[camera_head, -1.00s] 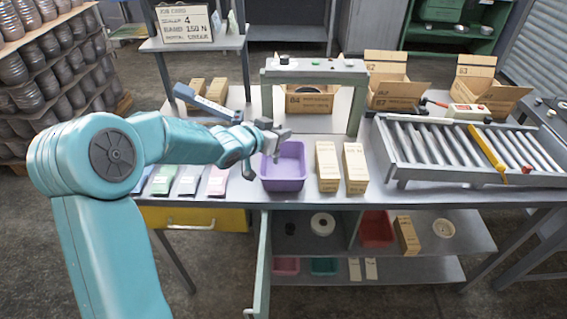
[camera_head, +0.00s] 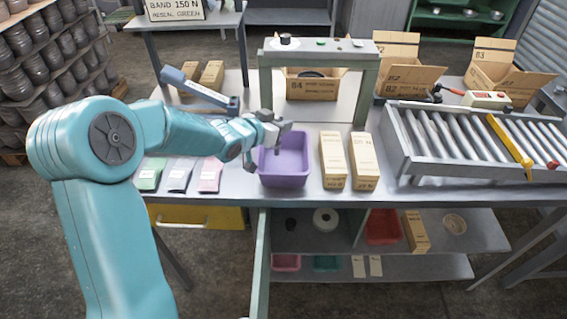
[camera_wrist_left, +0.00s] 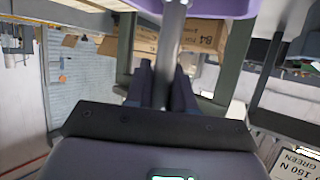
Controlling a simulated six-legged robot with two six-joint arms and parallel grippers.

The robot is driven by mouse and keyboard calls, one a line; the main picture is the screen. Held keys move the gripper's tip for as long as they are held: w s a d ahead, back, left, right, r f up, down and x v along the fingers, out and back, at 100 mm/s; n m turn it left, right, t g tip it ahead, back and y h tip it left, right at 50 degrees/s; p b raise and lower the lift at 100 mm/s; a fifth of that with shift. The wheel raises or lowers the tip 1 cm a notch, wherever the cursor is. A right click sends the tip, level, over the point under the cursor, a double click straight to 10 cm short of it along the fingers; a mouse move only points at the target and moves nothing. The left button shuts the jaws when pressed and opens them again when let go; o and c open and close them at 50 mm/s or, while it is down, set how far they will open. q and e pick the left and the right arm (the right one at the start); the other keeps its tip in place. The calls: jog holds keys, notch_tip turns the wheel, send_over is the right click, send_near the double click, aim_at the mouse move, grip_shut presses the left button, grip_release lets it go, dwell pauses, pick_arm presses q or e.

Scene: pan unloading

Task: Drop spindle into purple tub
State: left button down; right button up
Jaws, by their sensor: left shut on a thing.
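The purple tub (camera_head: 284,160) stands on the table near its front edge. Its purple rim also shows at the top of the left wrist view (camera_wrist_left: 195,8). My left gripper (camera_head: 279,132) is at the tub's back left rim in the head view, over or just beside the opening. In the left wrist view my left gripper (camera_wrist_left: 163,82) is shut on a grey rod, the spindle (camera_wrist_left: 173,45), which extends towards the tub's rim. In the head view the spindle is hard to make out. My right gripper is in neither view.
A green-grey frame (camera_head: 318,52) stands behind the tub, with an open carton (camera_head: 312,88) under it. Two tan boxes (camera_head: 347,160) stand right of the tub. A roller conveyor (camera_head: 465,140) is farther right. Coloured packets (camera_head: 180,174) lie to the left.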

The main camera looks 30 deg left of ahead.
pick_arm(q)
notch_tip(320, 180, down, 4)
jog(key=shift+w+a+f+b, duration=0.1)
jog(key=shift+b, duration=1.05)
jog(key=c, duration=1.3)
grip_release()
jog(key=shift+w, duration=0.15)
jog(key=shift+c, duration=0.2)
jog(key=o, duration=0.5)
jog(key=shift+c, duration=0.2)
jog(key=shift+s, duration=0.2)
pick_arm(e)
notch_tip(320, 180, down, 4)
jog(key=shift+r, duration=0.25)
